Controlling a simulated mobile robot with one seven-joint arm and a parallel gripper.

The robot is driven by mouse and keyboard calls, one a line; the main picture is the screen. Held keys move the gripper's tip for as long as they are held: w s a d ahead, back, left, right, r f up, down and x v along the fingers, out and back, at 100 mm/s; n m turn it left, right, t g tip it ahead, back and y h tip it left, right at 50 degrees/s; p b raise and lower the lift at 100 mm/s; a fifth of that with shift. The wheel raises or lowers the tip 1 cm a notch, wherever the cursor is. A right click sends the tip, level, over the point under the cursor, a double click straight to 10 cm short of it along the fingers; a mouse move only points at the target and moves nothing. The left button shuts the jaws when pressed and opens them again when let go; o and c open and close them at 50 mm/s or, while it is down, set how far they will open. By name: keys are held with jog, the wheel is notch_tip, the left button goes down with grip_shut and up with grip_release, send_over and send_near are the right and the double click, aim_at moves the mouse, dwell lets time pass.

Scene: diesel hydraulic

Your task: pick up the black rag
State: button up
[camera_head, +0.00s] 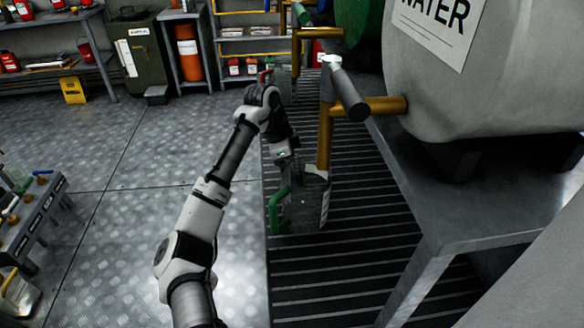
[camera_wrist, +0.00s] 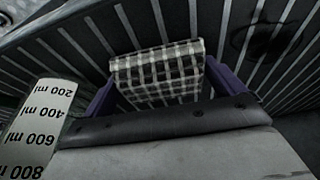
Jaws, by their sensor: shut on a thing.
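The black rag (camera_wrist: 158,72) shows in the wrist view as a black-and-white checked cloth, folded into a block shape. My gripper (camera_wrist: 165,85) has its purple fingers on either side of the rag and is shut on it. The rag is over the dark slatted floor; how far above it I cannot tell. In the head view my gripper (camera_head: 284,154) points down beside the jug, and its fingertips and the rag are hidden.
A clear measuring jug (camera_head: 304,207) with a green handle stands on the slatted floor (camera_head: 345,270); its scale (camera_wrist: 38,130) is close at left in the wrist view. A brass pipe (camera_head: 325,125) and the water tank (camera_head: 470,95) are to the right. The left floor (camera_head: 120,150) is mostly open.

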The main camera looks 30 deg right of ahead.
jog(key=shift+r, duration=0.1)
jog(key=shift+r, duration=0.55)
notch_tip(320, 180, up, 2)
jog(key=shift+r, duration=0.1)
jog(key=w+a, duration=0.4)
jog(key=a, duration=0.4)
jog(key=w+a+b, duration=0.1)
jog(key=w+a, duration=0.3)
jog(key=a, duration=0.4)
jog(key=shift+a, duration=0.1)
